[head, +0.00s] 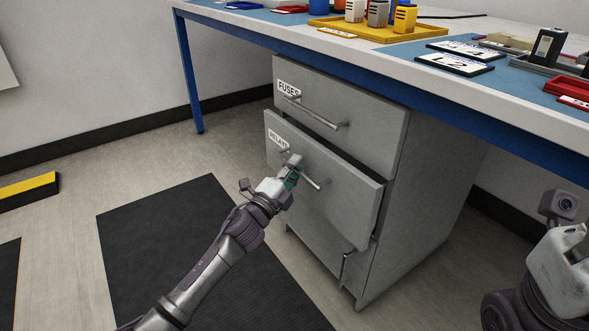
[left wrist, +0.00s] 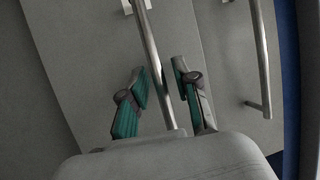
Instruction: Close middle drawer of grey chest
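The grey chest (head: 420,210) stands under the workbench. Its middle drawer (head: 345,205), with a partly hidden label, stands out a little past the front of the top drawer. My left gripper (head: 293,168) is at the middle drawer's handle (head: 316,182) and hides part of it. In the left wrist view the handle bar (left wrist: 150,45) runs between the two teal-padded fingers (left wrist: 162,95), which are apart with gaps visible beside the bar. My right gripper's white body (head: 562,265) is at the right edge; its fingers do not show.
The top drawer (head: 370,125), labelled FUSES, looks shut. The bottom drawer has a handle (head: 345,263). The workbench (head: 250,30) carries a yellow tray (head: 345,30), plates and bins above the chest.

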